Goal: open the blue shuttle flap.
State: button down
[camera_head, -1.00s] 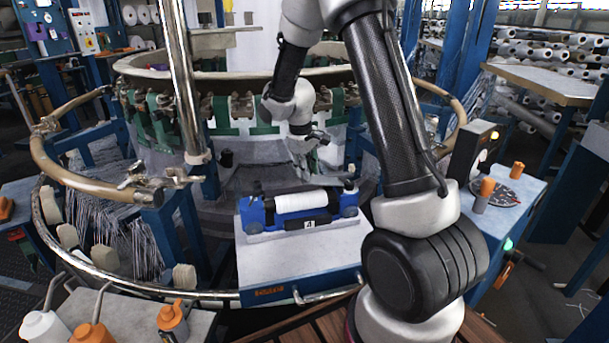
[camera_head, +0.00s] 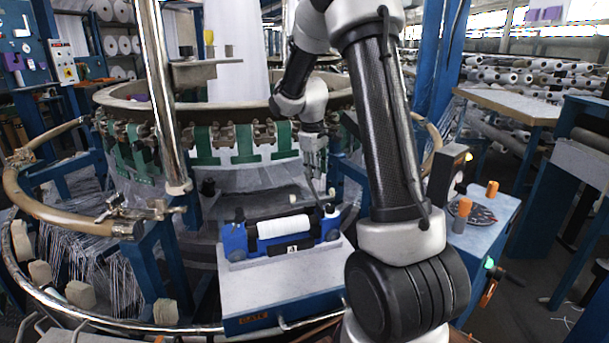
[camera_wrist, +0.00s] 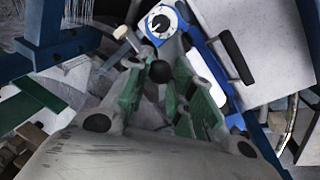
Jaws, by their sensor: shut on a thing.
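The blue shuttle (camera_head: 234,243) lies on a light tray-topped stand, with a white roll (camera_head: 284,226) along its top. In the wrist view its blue body (camera_wrist: 207,52) runs down the right side, beside a white round dial (camera_wrist: 160,24). My gripper (camera_head: 318,190) is just above and behind the shuttle's right end, pointing down. In the wrist view its green-padded fingers (camera_wrist: 158,92) are close around a dark round knob (camera_wrist: 160,72). The fingers hide part of it, and I cannot clearly tell how the knob joins the flap.
The stand (camera_head: 270,290) has a blue front and a bar handle. A chrome post (camera_head: 160,90) and the curved loom rail (camera_head: 60,218) are at the left. The loom ring (camera_head: 230,100) is behind. A blue cabinet (camera_head: 480,235) with orange-topped parts stands at the right.

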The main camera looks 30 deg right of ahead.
jog(key=s+d+f, duration=0.2)
jog(key=s+d, duration=0.1)
jog(key=d, duration=0.2)
jog(key=shift+f+g, duration=0.3)
jog(key=shift+g, duration=0.1)
jog(key=c, duration=1.5)
grip_release()
jog(key=shift+a, duration=0.25)
jog(key=o, duration=0.3)
jog(key=shift+w+a+f, duration=0.1)
jog(key=shift+w, duration=0.1)
jog(key=shift+w+a, duration=0.1)
jog(key=shift+w, duration=0.15)
